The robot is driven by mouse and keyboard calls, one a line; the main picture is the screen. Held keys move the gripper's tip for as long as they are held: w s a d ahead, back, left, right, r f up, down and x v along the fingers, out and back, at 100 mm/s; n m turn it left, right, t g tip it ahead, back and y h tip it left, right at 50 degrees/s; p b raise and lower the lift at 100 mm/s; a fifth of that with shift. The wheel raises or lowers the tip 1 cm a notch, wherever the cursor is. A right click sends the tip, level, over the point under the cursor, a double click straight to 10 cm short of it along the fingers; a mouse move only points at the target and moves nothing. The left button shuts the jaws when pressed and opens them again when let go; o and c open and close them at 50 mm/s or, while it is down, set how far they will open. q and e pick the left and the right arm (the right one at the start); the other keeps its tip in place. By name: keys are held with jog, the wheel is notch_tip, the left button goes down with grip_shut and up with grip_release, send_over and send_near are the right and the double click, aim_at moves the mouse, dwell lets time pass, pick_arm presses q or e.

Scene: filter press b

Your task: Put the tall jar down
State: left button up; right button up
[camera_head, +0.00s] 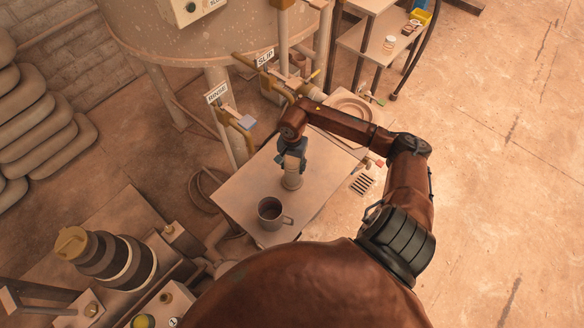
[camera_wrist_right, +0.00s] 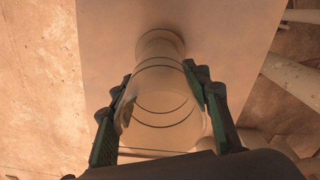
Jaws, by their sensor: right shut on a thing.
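The tall jar (camera_head: 292,181) is pale and upright over the light table (camera_head: 237,189), behind the mug. My right gripper (camera_head: 292,160) comes down on it from above and is shut around its upper part. My left gripper is not in view.
A dark mug (camera_head: 270,213) stands near the table's front edge. A round plate (camera_head: 353,108) and a slotted grate (camera_head: 362,184) are to the right. Labelled valves and pipes (camera_head: 238,120) rise behind the table. Bare tabletop lies left of the jar.

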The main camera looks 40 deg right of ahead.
jog(key=shift+f, duration=0.8)
jog(key=o, duration=1.7)
